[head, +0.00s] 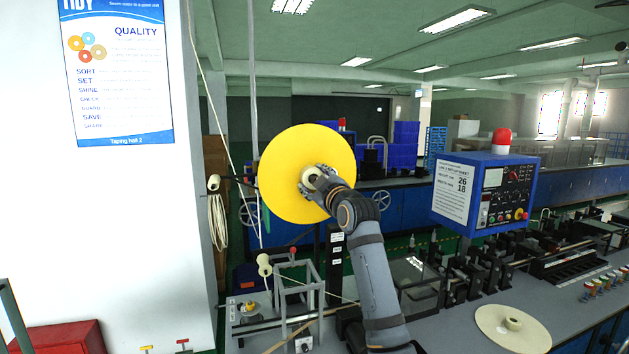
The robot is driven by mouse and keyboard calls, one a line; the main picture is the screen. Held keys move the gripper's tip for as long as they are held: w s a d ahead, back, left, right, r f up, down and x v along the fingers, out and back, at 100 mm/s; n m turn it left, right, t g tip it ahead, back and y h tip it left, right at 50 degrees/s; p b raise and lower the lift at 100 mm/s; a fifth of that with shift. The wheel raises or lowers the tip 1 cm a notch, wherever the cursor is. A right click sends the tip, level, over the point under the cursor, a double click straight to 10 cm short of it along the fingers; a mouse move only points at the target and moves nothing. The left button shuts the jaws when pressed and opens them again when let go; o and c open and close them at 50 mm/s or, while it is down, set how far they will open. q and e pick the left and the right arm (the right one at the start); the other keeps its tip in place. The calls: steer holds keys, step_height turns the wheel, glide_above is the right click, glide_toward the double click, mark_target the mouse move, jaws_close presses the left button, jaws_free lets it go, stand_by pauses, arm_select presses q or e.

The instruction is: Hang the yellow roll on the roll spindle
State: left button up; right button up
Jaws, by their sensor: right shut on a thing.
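The yellow roll (292,160) is a large flat disc, held up in the air at the middle of the head view with its face towards me. My right gripper (311,179) is shut on the pale core at the roll's centre, and its arm reaches up from below. I cannot make out the roll spindle; the roll and my arm cover what lies directly behind them. I cannot tell whether the roll touches anything there. My left gripper is not in view.
A blue control box (484,192) with a red lamp stands to the right. A cream disc (490,325) lies on the grey bench at the lower right. A white guide roller (264,262) and metal frame stand below the roll. A white pillar fills the left.

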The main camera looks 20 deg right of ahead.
steer(key=shift+f, duration=0.15)
stand_by(0.3)
steer(key=o, duration=1.7)
steer(key=shift+s, duration=0.1)
steer(key=shift+f, duration=0.15)
steer(key=s+d+f, duration=0.1)
steer(key=s, duration=1)
steer(key=shift+s+d, duration=0.3)
steer(key=shift+s, duration=0.1)
